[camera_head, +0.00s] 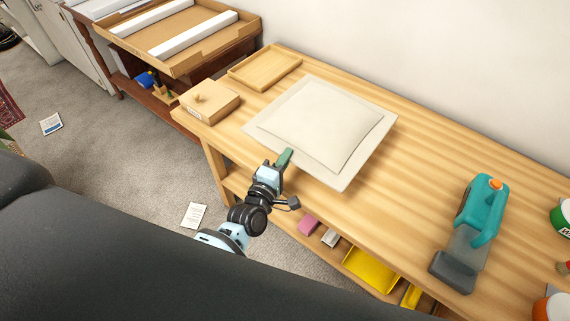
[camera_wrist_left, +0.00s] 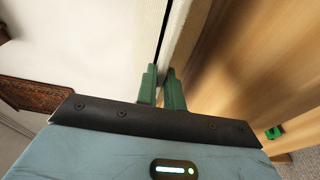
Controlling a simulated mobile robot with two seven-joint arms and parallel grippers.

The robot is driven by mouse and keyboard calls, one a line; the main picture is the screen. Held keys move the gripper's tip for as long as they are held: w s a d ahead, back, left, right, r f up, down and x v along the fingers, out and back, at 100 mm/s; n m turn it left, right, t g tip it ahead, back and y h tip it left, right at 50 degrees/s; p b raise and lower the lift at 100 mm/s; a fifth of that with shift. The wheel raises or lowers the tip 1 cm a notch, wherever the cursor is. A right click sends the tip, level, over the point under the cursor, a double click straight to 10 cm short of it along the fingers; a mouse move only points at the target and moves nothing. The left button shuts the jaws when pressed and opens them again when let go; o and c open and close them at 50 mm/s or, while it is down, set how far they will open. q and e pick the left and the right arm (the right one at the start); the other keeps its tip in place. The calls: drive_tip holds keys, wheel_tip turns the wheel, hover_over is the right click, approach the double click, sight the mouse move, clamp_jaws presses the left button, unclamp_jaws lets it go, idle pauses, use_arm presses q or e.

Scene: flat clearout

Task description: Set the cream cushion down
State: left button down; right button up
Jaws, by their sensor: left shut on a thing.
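The cream cushion (camera_head: 328,122) is a pale square pad with a flat border, over the wooden bench top (camera_head: 415,165). My left gripper (camera_head: 285,158) is at its near left edge in the head view, with green fingers shut on that border. In the left wrist view the cushion (camera_wrist_left: 185,28) runs up from between the fingers (camera_wrist_left: 162,85), with bench wood to its right. I cannot tell whether its underside touches the bench. My right gripper is not in view.
A wooden tray (camera_head: 262,70) and a lidded wooden box (camera_head: 209,103) stand left of the cushion. Bench top between cushion and jug is clear. A wall runs behind.

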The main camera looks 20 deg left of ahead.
use_arm(q)
drive_tip(key=shift+f, duration=1.15)
drive_tip(key=shift+f, duration=0.2)
drive_tip(key=c, duration=1.9)
unclamp_jaws()
drive_tip(key=shift+f, duration=0.15)
drive_tip(key=shift+c, duration=0.2)
drive_tip(key=o, duration=0.4)
drive_tip(key=shift+r, duration=0.25)
drive_tip(key=s, duration=0.4)
drive_tip(key=s+a, duration=0.1)
drive_tip(key=s, duration=0.7)
drive_tip(key=shift+a+f+b, duration=0.1)
drive_tip(key=shift+a+b, duration=0.2)
drive_tip(key=shift+a, duration=0.1)
